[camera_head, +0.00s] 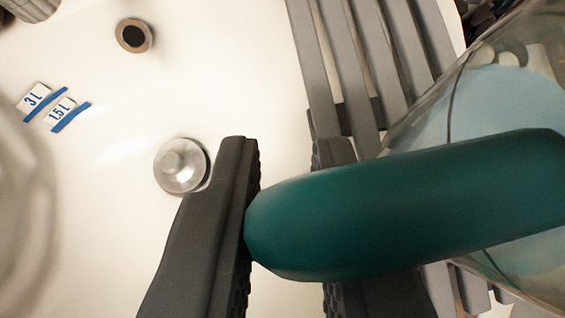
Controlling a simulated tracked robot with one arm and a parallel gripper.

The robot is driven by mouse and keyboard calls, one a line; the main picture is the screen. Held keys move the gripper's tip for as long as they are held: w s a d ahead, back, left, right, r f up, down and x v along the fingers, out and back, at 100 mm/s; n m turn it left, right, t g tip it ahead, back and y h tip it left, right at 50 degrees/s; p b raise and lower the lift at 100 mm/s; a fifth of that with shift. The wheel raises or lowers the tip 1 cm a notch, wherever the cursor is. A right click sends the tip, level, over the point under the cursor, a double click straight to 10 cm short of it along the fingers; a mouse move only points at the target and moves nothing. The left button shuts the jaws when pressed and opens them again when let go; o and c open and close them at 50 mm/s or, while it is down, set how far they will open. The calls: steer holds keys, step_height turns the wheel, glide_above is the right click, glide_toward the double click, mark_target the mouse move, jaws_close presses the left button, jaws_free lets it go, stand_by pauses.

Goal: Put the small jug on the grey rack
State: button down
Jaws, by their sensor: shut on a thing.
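The small jug (480,95) is clear, with a thick teal handle (400,205), and fills the right side of the view, partly cut off by the edge. Something light blue shows through its wall. My gripper (287,150) is shut on the handle, with one dark finger on each side; the handle hides part of the right finger. The grey rack (345,60) has long parallel slats. It shows at the top and again below the jug, which overlaps it in view. I cannot tell whether the jug touches the rack.
A round metal knob (181,166) lies left of my gripper on the white surface (90,150). A small dark-centred ring (135,36) and labels reading 3 L (38,99) and 1.5 L (63,110) are at upper left. A blurred clear vessel (22,215) stands at the left edge.

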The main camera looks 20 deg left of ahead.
step_height(320, 180, down, 3)
steer(key=shift+r, duration=0.1)
steer(key=c, duration=1.4)
jaws_free()
steer(key=shift+s+r, duration=0.2)
steer(key=shift+r, duration=0.1)
steer(key=v, duration=1.1)
steer(key=shift+s+d+r, duration=0.1)
steer(key=shift+s+d, duration=0.05)
